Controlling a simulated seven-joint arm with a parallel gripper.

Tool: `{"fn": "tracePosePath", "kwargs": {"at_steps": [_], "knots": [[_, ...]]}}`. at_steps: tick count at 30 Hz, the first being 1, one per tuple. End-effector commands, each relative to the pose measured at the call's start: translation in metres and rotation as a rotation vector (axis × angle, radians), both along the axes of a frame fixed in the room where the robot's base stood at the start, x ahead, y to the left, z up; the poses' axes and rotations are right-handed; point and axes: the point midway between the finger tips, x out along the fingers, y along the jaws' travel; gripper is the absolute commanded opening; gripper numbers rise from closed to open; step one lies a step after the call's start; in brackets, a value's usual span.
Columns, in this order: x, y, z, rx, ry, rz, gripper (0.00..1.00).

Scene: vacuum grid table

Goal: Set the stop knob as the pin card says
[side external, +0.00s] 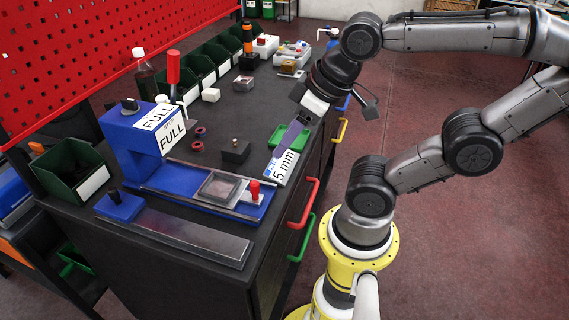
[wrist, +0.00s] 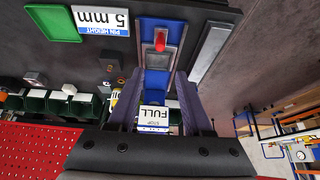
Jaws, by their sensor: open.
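The pin card (side external: 283,167) reads "5 mm" and lies near the bench's front edge; in the wrist view (wrist: 102,20) it reads "PIN HEIGHT 5 mm", upside down. My gripper (side external: 281,148) is open and empty, above the bench by the card and apart from the block. Its two fingers (wrist: 158,72) stand apart in the wrist view.
A blue base with a grey plate (side external: 221,187) and red-topped handle (side external: 254,190) extends from the block. A long metal bar (side external: 190,235) lies in front. A green tray (side external: 290,136), dark block (side external: 236,151) and red-handled tool (side external: 173,70) stand nearby. Dark bins line the back.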

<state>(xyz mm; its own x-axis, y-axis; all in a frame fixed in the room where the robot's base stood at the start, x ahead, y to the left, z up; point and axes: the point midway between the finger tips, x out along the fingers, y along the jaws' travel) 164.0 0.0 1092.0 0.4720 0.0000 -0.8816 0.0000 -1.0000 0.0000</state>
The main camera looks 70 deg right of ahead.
Motion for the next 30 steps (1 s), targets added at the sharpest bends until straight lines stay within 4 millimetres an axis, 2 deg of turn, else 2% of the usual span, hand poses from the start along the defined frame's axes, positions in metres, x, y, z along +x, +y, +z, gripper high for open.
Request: {"fn": "tracePosePath", "kwargs": {"at_steps": [22, 26, 30], "knots": [[-0.004, 0.000, 0.000, 0.000, 0.019, 0.000, 0.47], [0.009, 0.000, 0.036, 0.000, -0.014, 0.000, 0.47], [0.045, 0.000, 0.092, 0.000, -0.029, 0.000, 0.47]]}}
